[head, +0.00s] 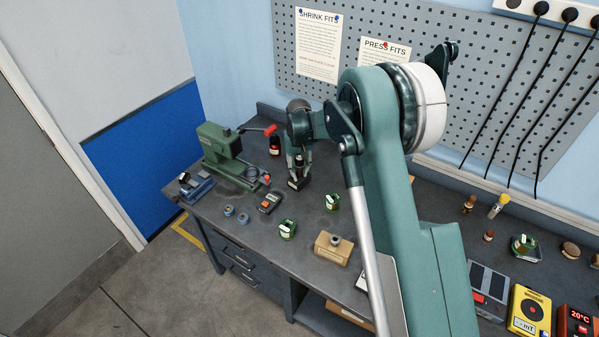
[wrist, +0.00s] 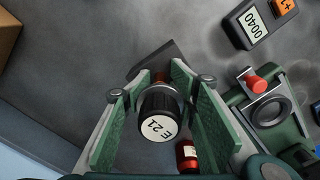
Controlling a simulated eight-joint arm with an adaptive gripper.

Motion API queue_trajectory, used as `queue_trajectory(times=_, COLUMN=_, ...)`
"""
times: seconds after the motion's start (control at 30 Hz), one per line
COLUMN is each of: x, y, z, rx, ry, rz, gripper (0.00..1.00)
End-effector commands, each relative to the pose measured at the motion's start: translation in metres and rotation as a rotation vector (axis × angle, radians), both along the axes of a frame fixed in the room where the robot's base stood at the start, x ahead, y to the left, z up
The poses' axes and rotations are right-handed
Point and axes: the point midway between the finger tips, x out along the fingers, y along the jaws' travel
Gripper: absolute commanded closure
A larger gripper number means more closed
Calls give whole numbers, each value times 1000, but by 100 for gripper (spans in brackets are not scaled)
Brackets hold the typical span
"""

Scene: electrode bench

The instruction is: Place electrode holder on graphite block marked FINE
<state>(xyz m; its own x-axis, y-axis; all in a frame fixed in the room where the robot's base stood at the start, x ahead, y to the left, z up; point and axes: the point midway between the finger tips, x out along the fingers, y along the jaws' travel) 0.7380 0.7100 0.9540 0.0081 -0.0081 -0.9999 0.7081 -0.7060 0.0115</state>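The electrode holder (wrist: 158,112) has a black ribbed cap with a white label that seems to read E 21, a metal collar and a coppery part below. In the head view my gripper (head: 299,165) points down at the back of the bench, left of the arm. A dark block (head: 298,184) lies right under it and also shows in the wrist view (wrist: 180,56). Its marking is not readable, and I cannot tell whether the holder touches it.
A green press (head: 222,146) with a red handle stands left, beside a red-and-black bottle (head: 275,145). An orange-and-black meter (head: 270,202), blue rings (head: 229,211), green items (head: 287,229) and (head: 332,202), and a tan box (head: 333,248) stand in front. Bare bench lies between them.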

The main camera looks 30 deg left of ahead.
Motion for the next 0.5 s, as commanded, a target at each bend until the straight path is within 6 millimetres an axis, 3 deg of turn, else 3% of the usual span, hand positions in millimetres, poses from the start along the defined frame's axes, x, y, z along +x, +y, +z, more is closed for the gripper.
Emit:
queue_trajectory(times=0.1, x=0, y=0, z=0, rx=0, ry=0, rz=0, gripper=57)
queue_trajectory(times=0.5, x=0, y=0, z=1, rx=0, ry=0, rz=0, gripper=57)
